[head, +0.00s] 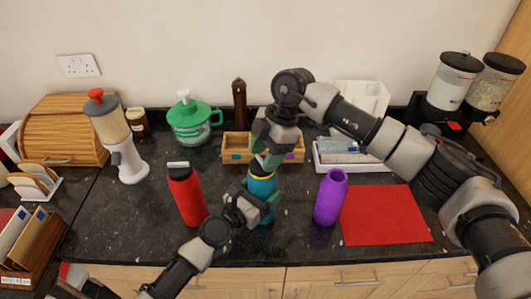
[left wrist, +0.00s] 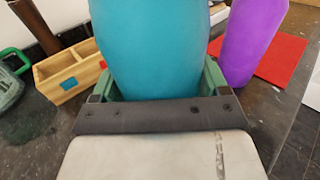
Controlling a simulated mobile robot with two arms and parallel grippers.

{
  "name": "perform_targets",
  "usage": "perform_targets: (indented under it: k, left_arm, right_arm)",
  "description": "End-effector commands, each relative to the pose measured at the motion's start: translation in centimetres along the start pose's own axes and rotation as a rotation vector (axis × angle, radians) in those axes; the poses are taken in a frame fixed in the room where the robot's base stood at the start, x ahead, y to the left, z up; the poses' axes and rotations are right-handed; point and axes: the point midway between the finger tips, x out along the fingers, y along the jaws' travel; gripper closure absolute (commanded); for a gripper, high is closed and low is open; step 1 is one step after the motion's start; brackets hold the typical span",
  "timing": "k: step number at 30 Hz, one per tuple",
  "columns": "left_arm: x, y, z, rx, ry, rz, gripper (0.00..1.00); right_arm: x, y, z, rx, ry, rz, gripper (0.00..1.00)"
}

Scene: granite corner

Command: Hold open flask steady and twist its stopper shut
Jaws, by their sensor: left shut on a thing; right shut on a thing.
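The teal flask (head: 262,186) stands upright on the dark counter, with a yellow band near its top. In the left wrist view the teal flask (left wrist: 150,45) fills the space between the green fingers. My left gripper (head: 264,203) is shut around its body from the front. My right gripper (head: 267,161) points down from above and is shut at the flask's top. The stopper is mostly hidden between its fingers, so I cannot tell how far it is seated.
A red bottle (head: 187,195) stands left and an open purple flask (head: 330,197) right, both close to the teal flask. A wooden box (head: 236,149) and white tray (head: 345,160) are behind. A red mat (head: 385,215) lies right. The counter's front edge is near.

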Motion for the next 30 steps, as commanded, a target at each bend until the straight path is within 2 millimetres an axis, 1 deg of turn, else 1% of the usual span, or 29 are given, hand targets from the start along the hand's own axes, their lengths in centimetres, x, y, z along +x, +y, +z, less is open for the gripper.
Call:
perform_targets:
  k: [21,30]
  left_arm:
    - [0.04,-0.20,0.04,0.001,-0.002,-0.005,0.61]
    - [0.04,-0.19,0.05,0.000,-0.002,-0.004,0.61]
  right_arm:
    - [0.36,0.49,-0.05,-0.624,-0.002,-0.265,0.71]
    - [0.45,0.61,-0.17,-0.858,-0.002,-0.363,0.71]
